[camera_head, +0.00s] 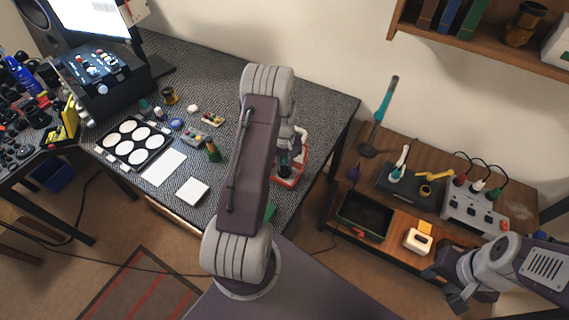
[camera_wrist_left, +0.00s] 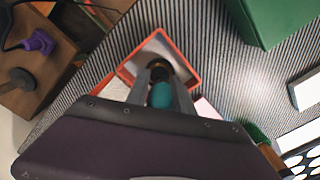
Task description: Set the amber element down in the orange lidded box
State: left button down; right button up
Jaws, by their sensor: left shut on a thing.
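My left gripper (camera_wrist_left: 160,82) is shut on a teal-bodied tool (camera_wrist_left: 161,96) with a dark end. A small amber-brown rim (camera_wrist_left: 157,66) shows at that end, which fits the amber element, but most of it is hidden. The tool end is over the open orange box (camera_wrist_left: 178,37), which has a pale inside; I cannot tell whether it touches the floor of the box. An orange-edged pale panel beside the box looks like its lid (camera_wrist_left: 112,86). In the head view the box (camera_head: 290,181) is partly behind my left arm. My right gripper (camera_head: 447,284) is at the lower right, away from the box.
A green block (camera_wrist_left: 278,18) stands near the box in the wrist view. On the striped mat are a tray of white discs (camera_head: 132,141), a white sheet (camera_head: 165,167) and a white square (camera_head: 193,191). A wooden side table holds a dark bin (camera_head: 366,215) and a grey control unit (camera_head: 474,209).

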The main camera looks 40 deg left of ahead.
pick_arm(q)
jog(key=shift+f, duration=0.35)
jog(key=shift+s+d+f, duration=0.1)
dwell(1.5)
jog(key=shift+r+p, duration=0.75)
jog(key=shift+r, duration=0.2)
jog(key=shift+r+p, duration=3.3)
jog(key=shift+r, duration=0.85)
jog(key=shift+f, duration=0.1)
